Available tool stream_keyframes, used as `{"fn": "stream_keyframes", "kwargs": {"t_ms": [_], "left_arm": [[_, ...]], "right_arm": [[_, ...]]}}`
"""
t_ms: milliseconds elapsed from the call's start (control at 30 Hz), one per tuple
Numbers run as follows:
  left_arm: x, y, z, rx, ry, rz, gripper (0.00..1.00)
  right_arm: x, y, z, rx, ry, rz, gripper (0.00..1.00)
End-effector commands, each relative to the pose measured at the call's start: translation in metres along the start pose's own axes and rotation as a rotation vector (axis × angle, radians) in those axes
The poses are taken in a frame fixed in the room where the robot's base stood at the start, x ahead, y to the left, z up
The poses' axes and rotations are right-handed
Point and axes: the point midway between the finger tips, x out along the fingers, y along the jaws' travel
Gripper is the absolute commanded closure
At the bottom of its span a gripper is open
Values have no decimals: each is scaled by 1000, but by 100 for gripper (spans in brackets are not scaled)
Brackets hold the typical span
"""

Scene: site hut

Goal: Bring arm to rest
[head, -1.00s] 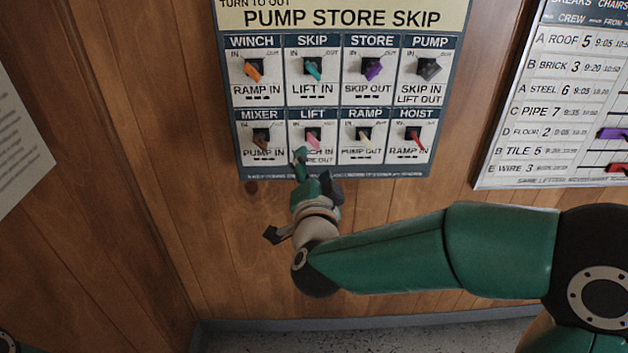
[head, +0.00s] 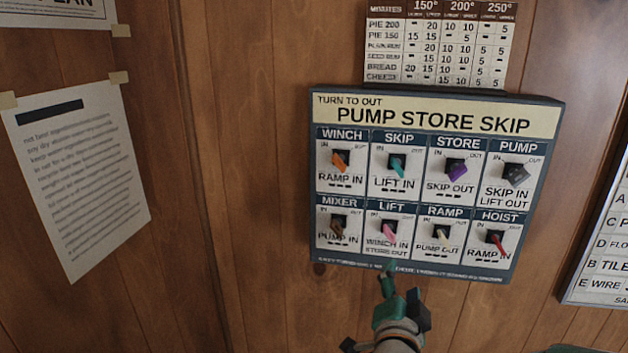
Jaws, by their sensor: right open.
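My right gripper (head: 402,296) is open and empty, just below the switch board (head: 436,120). One fingertip overlaps the board's lower edge in the picture, under the pink LIFT switch (head: 389,232); I cannot tell whether it touches. Most of the right arm is out of view below. The board's top row has orange WINCH (head: 340,160), teal SKIP (head: 397,164), purple STORE (head: 456,171) and dark grey PUMP (head: 516,174) switches. The bottom row also has brown MIXER (head: 338,229), cream RAMP (head: 441,236) and red HOIST (head: 496,243) switches. My left gripper is not in view.
A timetable (head: 440,45) hangs above the board. A taped paper notice (head: 80,180) is on the left wall. Another chart (head: 600,235) is at the right edge. The wood wall (head: 265,200) between notice and board is bare.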

Motion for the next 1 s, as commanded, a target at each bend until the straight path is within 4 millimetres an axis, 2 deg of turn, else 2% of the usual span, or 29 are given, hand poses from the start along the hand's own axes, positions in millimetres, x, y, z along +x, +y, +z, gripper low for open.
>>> {"fn": "stream_keyframes", "kwargs": {"t_ms": [67,133,200,267,300,367,400,467,500,600,700,800,900,1000], "left_arm": [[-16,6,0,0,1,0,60],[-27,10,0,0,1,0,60],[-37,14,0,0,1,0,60],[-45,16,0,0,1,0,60],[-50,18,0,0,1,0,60],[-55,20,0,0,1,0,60],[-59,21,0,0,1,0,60],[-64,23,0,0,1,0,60],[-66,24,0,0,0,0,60],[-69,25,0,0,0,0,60],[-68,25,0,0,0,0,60],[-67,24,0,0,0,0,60],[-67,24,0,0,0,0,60],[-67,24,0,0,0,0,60]], "right_arm": [[16,38,6,-59,-18,97,38],[26,79,22,-130,-69,173,38],[28,124,49,-202,-176,237,38],[21,162,76,-257,-295,285,38],[12,185,95,-287,-384,311,38],[-7,217,124,-326,-526,343,38],[-24,236,142,-346,-624,362,38],[-54,260,168,-371,-781,379,38],[-76,273,184,-382,-884,386,38],[-132,292,215,-411,-1129,373,38],[-180,296,236,-446,-1337,320,38],[-213,293,242,-486,-1490,259,38],[-227,292,242,-505,-1562,237,38],[-231,293,242,-509,-1582,237,38]]}}
